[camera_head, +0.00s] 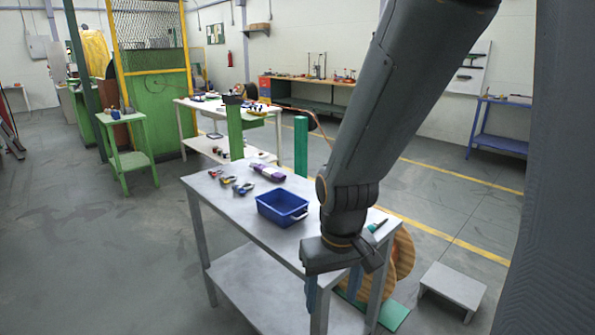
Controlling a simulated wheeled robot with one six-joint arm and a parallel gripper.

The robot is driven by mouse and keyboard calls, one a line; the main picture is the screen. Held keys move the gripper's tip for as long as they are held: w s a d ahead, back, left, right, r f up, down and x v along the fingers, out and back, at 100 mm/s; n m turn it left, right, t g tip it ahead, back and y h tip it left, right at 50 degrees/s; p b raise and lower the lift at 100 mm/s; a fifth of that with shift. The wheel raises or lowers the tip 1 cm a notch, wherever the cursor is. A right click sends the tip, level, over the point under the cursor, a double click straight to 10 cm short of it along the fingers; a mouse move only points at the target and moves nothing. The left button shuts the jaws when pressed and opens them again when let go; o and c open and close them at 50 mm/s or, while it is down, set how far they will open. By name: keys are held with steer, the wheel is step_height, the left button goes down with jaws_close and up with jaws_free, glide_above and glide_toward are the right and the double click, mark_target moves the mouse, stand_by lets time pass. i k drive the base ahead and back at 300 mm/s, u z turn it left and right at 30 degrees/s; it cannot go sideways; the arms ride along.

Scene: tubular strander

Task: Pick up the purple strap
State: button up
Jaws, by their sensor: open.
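The purple strap (268,173) lies as a small rolled bundle near the far edge of the grey table (232,217). My gripper (333,298) hangs at the near right end of this table, its two bluish fingers apart and pointing down. It looks open and empty. It is well to the right of the strap and nearer to the camera, with the blue bin between them in the picture. Nothing hides the strap.
A blue bin (282,208) stands mid-table. Several small clamp-like tools (229,180) lie left of the strap. A green-handled tool (377,226) lies at the right end. A wooden reel (403,254) and low grey step (453,285) stand on the floor right.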

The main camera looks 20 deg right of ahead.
mark_target(270, 172)
steer(key=u, duration=0.2)
steer(key=k, duration=0.25)
steer(key=u, duration=1)
steer(key=k, duration=1.1)
steer(key=u, duration=0.75)
steer(key=i, duration=1.25)
steer(key=z, duration=0.35)
steer(key=i, duration=1.8)
steer(key=z, duration=1.2)
steer(key=i, duration=0.95)
steer(key=z, duration=1.85)
steer(key=i, duration=1.05)
steer(key=z, duration=0.25)
